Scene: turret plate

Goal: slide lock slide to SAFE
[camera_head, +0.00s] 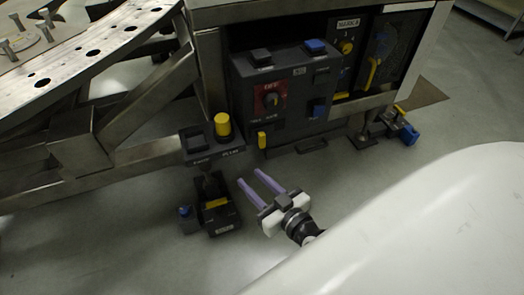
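My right gripper (249,177) is in the lower middle of the head view, with its two pale purple fingers apart and nothing between them. The fingers point up and left. Just left of them is a dark block (222,222) with a yellow piece (216,204) across it and a small label on its front; this may be the lock slide. The label is too small to read, so I cannot tell its position. A gap shows between the fingers and this block in the picture. My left gripper is not in view.
A small blue knob (184,211) stands left of the block. Behind is a dark bracket with a yellow button (222,124). A grey control box (285,75) with a red dial plate (270,99) stands further back. A metal frame (95,150) fills the left. Grey floor (130,245) is clear in front.

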